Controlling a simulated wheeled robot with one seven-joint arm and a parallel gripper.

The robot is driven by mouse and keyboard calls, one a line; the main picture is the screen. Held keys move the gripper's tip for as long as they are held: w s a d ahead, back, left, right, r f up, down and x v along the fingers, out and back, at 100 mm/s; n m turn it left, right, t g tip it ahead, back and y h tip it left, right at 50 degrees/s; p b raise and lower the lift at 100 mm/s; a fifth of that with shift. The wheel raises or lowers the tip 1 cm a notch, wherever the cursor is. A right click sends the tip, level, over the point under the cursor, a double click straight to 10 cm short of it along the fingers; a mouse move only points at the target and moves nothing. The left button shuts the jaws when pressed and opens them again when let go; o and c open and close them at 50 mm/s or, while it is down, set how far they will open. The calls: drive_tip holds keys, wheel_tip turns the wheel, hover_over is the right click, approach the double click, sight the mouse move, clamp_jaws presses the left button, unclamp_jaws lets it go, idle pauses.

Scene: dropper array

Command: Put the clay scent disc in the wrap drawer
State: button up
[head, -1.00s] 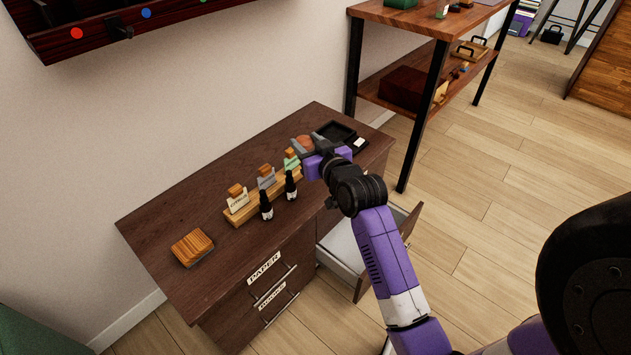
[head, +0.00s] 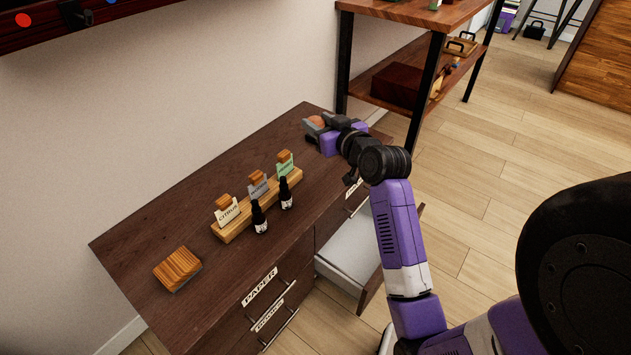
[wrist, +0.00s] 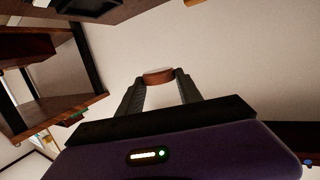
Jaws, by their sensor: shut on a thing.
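The clay scent disc (head: 314,121) is a small reddish-brown disc. My gripper (head: 319,125) is shut on it and holds it above the back right part of the dark wooden desk (head: 215,175). In the wrist view the disc (wrist: 158,76) sits between the two fingertips. A drawer (head: 352,247) with a pale interior stands open on the right side of the desk, below and to the right of my gripper. My arm hides part of it. A label (head: 353,186) above it is too hidden to read, so I cannot tell which one is the wrap drawer.
A wooden rack (head: 245,215) holds several labelled cards with wooden tops. Two dark bottles (head: 259,217) stand before it. A wooden block (head: 177,268) lies at the left. Left drawers are shut, one marked PAPER (head: 260,287). A shelf unit (head: 400,85) stands behind.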

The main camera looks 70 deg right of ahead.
sight(319, 185)
wheel_tip(319, 185, down, 20)
drive_tip(key=b, duration=0.8)
drive_tip(key=shift+r+b, duration=0.2)
drive_tip(key=shift+b, duration=0.1)
drive_tip(key=shift+f, duration=0.25)
drive_tip(key=o, duration=1.4)
drive_tip(key=shift+r, duration=0.1)
drive_tip(key=shift+c, duration=0.2)
